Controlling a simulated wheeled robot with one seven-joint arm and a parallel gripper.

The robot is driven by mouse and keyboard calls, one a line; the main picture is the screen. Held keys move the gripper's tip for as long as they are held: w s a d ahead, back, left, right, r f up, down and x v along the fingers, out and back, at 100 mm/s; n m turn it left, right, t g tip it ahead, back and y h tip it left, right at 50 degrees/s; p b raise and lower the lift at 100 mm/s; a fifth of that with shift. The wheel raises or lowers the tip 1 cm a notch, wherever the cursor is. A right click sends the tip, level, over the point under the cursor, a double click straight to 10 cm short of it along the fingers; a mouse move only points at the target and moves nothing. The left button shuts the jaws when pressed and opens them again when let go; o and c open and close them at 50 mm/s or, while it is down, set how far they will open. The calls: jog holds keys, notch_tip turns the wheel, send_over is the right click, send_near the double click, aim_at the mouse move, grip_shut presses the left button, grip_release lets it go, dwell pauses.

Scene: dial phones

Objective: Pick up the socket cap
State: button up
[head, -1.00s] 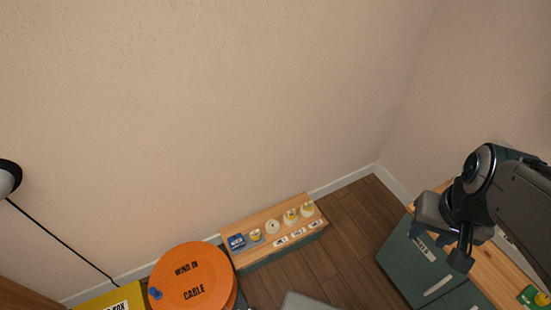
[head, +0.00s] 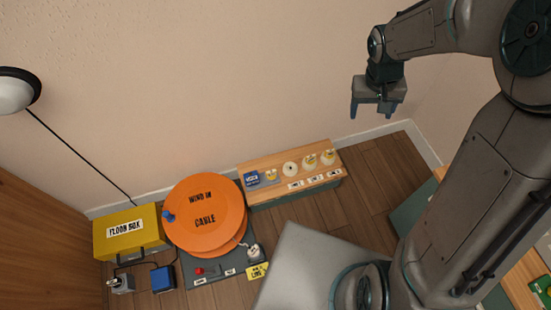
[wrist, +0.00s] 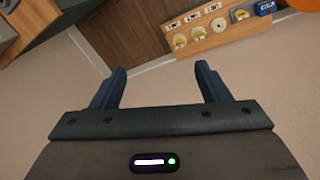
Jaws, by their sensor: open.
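A low wooden-topped stand (head: 283,157) by the wall carries a row of small parts. From the left these are a blue box (head: 252,178), a small yellow-and-white piece (head: 271,174), a plain pale disc (head: 290,168) and two pale round pieces with yellow marks (head: 309,160) (head: 328,157). I cannot tell which one is the socket cap. The row also shows upside down in the wrist view, with the plain disc (wrist: 219,24) near the top. My gripper (head: 372,106) is open and empty, above and to the right of the stand. Its two blue fingers (wrist: 160,70) are wide apart.
An orange cable reel (head: 204,207) stands left of the stand, with a yellow floor box (head: 126,233) beyond it. A green cabinet (head: 413,205) is at the right, partly behind my arm. Wooden floor (head: 375,175) is open between cabinet and stand.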

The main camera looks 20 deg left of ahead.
jog(key=w+a+f+n+b, duration=0.15)
jog(key=w+a+f, duration=0.25)
jog(key=a+f, duration=0.55)
jog(key=n+g+y+b, duration=0.1)
jog(key=n+b, duration=0.1)
jog(key=n, duration=0.1)
send_over(271, 171)
notch_tip(271, 171, down, 27)
jog(key=f, duration=0.2)
jog(key=f+b, duration=0.1)
jog(key=f, duration=0.2)
jog(key=f+b, duration=0.1)
jog(key=f, duration=0.2)
jog(key=shift+a+f, duration=0.1)
jog(key=shift+a, duration=0.15)
jog(key=shift+d+f+b, duration=0.15)
jog(key=shift+f+b, duration=0.4)
jog(key=shift+f, duration=0.95)
jog(key=shift+d+f+b, duration=0.15)
jog(key=shift+f+b, duration=0.35)
jog(key=shift+f, duration=0.95)
jog(key=shift+r, duration=0.1)
jog(key=c, duration=1.2)
